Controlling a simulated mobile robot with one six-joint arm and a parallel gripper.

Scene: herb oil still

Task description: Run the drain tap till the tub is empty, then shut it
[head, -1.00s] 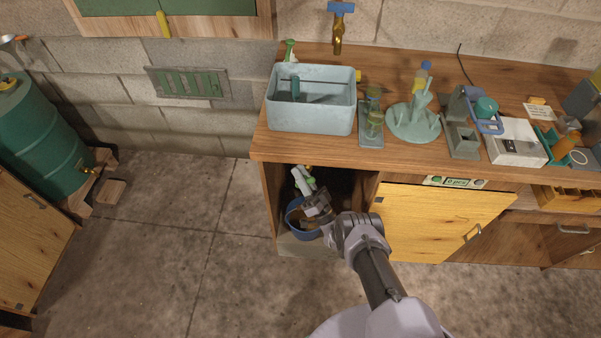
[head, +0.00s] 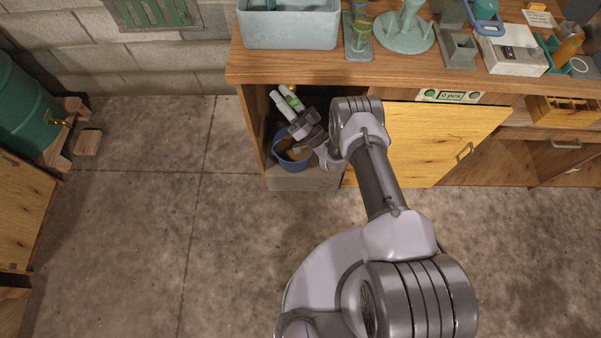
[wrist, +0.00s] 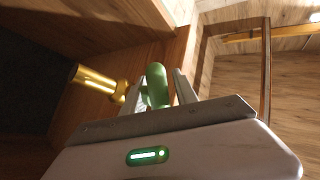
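The pale blue-grey tub (head: 290,30) stands on the counter's left end, its top cut off by the head view's edge, so its contents are hidden. In the open cupboard below, the drain tap's green handle (wrist: 157,85) shows beside its brass body (wrist: 95,80) in the wrist view. My gripper (head: 284,101) reaches into the cupboard. In the wrist view its fingers (wrist: 160,92) stand on either side of the green handle, with a narrow gap seen on the right. A blue bucket (head: 291,163) sits below, partly behind my gripper; any flow is not visible.
The yellow cupboard door (head: 430,145) is right of the opening, behind my arm. Glassware and a stand (head: 405,35) crowd the counter (head: 390,75). A green barrel (head: 25,110) stands far left. Open floor lies between.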

